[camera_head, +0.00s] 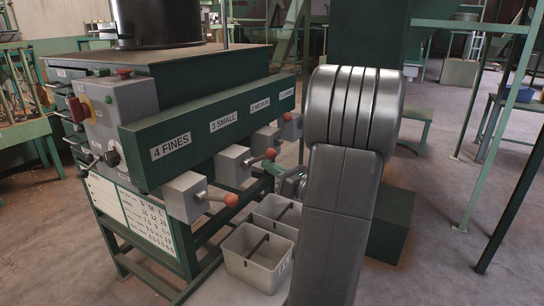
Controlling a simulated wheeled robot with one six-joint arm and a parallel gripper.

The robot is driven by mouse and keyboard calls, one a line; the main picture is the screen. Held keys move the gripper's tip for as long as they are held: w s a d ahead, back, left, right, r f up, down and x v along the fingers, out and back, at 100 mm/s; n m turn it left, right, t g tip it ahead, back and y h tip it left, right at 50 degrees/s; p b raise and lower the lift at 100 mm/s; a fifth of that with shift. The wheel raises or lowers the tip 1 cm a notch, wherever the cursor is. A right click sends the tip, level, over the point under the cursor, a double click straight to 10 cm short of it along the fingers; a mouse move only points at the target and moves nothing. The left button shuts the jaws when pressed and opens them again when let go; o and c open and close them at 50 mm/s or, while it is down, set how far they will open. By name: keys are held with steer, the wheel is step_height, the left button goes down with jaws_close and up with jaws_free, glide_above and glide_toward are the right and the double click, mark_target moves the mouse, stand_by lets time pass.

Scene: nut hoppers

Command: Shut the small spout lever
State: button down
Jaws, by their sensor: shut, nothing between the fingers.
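The small spout (233,166) is a grey box under the "3 SMALL" label. Its small spout lever (257,158) sticks out to the right and ends in an orange knob (271,153). My gripper (271,167) is partly hidden behind my own arm. Its green fingertips look shut and empty, and they point left just below the orange knob. I cannot tell whether they touch the lever.
The fines spout (186,197) and its orange-knobbed lever (231,200) stand nearer. The medium spout (265,139) and large spout (291,127) are farther back. A grey bin (240,262) stands below. A green post (515,195) rises at right.

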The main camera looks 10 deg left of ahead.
mark_target(272, 153)
steer(key=r+h+p, duration=0.1)
steer(key=p, duration=0.2)
steer(key=a+r+g+h+p, duration=0.1)
steer(key=p, duration=0.3)
steer(key=r+g+h+p, duration=0.1)
steer(key=r+p, duration=0.1)
steer(key=p, duration=0.2)
steer(key=shift+w+a+n+h, duration=0.15)
steer(key=shift+w+n+h, duration=0.1)
steer(key=shift+n+h, duration=0.05)
steer(key=h+p, duration=0.1)
steer(key=p, duration=0.1)
steer(key=a+r+g+h+p, duration=0.1)
steer(key=p, duration=0.2)
steer(key=shift+w+a, duration=0.15)
steer(key=shift+w, duration=0.1)
steer(key=shift+w+a+r+p, duration=0.2)
steer(key=shift+p, duration=0.3)
